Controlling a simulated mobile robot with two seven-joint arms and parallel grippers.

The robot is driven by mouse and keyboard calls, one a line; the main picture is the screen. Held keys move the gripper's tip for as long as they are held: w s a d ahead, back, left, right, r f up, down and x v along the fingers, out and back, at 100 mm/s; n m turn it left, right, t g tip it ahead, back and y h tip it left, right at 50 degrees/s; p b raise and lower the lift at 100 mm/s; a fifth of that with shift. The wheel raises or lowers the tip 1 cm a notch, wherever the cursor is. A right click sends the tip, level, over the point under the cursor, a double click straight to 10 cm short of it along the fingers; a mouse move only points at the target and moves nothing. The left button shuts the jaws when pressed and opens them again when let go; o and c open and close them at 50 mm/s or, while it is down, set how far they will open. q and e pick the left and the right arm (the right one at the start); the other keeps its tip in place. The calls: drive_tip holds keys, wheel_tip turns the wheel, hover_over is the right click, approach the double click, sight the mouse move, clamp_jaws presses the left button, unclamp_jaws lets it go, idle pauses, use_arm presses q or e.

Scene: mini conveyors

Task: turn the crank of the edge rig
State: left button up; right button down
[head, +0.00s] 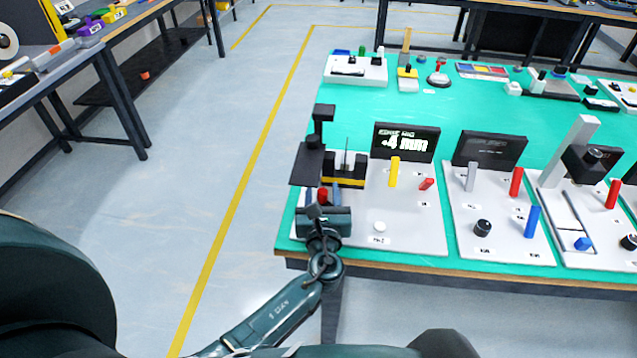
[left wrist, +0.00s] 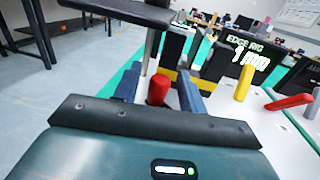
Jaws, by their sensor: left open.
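The edge rig (head: 415,220) has a pale base and stands at the left front of the green table. A red crank knob (head: 322,195) sits at the rig's left, beside a black and yellow block (head: 345,172). My left gripper (head: 318,206) is at this knob. In the left wrist view the red knob (left wrist: 157,90) stands between the two open fingers of my left gripper (left wrist: 159,84); whether they touch it I cannot tell. The crank's arm is hidden. My right gripper is not in view.
A black post with a flat plate (head: 307,165) rises close to my left gripper. The rig carries a yellow lever (head: 394,172), a red lever (head: 426,184) and a white button (head: 379,227). More rigs stand to the right. The floor left of the table is clear.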

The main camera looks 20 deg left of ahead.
use_arm(q)
drive_tip(key=shift+w+a, duration=0.1)
drive_tip(key=shift+w, duration=0.1)
idle(0.3)
clamp_jaws()
drive_tip(key=shift+w+r+m+t+h, duration=0.15)
drive_tip(key=shift+w+m+t+h, duration=0.15)
drive_tip(key=shift+m+h, duration=0.45)
drive_tip(key=h, duration=0.1)
drive_tip(key=m+h, duration=0.1)
drive_tip(key=h, duration=0.1)
drive_tip(key=m+h, duration=0.1)
drive_tip(key=shift+w+d+f+m+t+h, duration=0.2)
drive_tip(key=shift+w+d+m+t+h, duration=0.1)
drive_tip(key=shift+w+d, duration=0.1)
drive_tip(key=shift+d+r+m+h, duration=0.15)
drive_tip(key=shift+m+h, duration=0.1)
drive_tip(key=shift+h, duration=0.2)
